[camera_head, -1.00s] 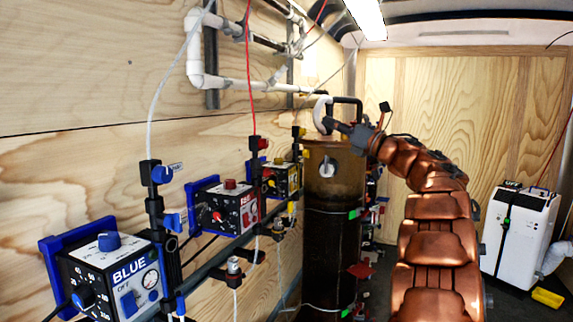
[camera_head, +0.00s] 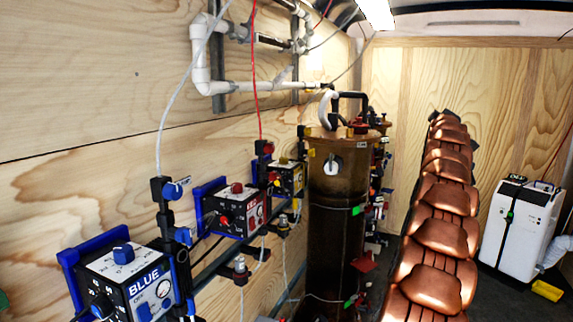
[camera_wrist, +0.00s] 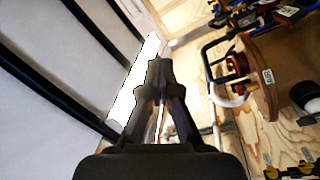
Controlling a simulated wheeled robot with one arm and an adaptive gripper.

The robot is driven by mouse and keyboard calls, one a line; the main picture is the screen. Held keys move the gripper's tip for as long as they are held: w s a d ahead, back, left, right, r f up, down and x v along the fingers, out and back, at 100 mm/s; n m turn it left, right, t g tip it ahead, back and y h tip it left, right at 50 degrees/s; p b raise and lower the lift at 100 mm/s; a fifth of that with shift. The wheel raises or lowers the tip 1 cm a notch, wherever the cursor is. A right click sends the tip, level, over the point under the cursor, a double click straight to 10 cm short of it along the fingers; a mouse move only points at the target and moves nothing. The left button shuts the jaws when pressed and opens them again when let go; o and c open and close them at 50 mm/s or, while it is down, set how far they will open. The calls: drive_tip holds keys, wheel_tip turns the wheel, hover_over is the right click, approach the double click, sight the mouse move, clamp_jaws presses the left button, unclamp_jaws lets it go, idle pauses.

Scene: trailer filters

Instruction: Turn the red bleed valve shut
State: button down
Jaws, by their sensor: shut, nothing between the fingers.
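A red round part (camera_wrist: 238,64) sits on top of the brown tank (camera_wrist: 258,85) in the wrist view, right of my gripper. In the head view, a small red part (camera_head: 357,124) shows on the tank lid, and a red handle (camera_head: 364,262) sits low at the tank's right side. I cannot tell which is the bleed valve. My gripper (camera_wrist: 160,70) is shut and empty, pointing toward the ceiling area, apart from the tank. In the head view, my arm rises right of the tank and the gripper tip is small and dark.
Control boxes labelled BLUE (camera_head: 125,280) and RED (camera_head: 233,207), and a yellow one (camera_head: 287,178), line the left wall. White pipe (camera_head: 205,70) runs above them. A white wheeled unit (camera_head: 517,225) stands at the right. Bare floor lies between my arm and it.

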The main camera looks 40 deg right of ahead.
drive_tip(key=w+f+m+y+p, duration=0.1)
drive_tip(key=w+f+y, duration=0.2)
drive_tip(key=f, duration=0.2)
drive_tip(key=n+t+y+p, duration=0.4)
drive_tip(key=n+y+p, duration=0.2)
drive_tip(key=y, duration=1.7)
hover_over(275, 177)
drive_tip(key=d, duration=0.5)
wheel_tip(275, 177, down, 6)
drive_tip(key=shift+a+f, duration=0.3)
drive_tip(key=shift+f, duration=0.6)
drive_tip(key=shift+a+f, duration=0.25)
drive_tip(key=shift+f, duration=0.65)
drive_tip(key=shift+w+f+m, duration=0.1)
drive_tip(key=shift+m, duration=0.2)
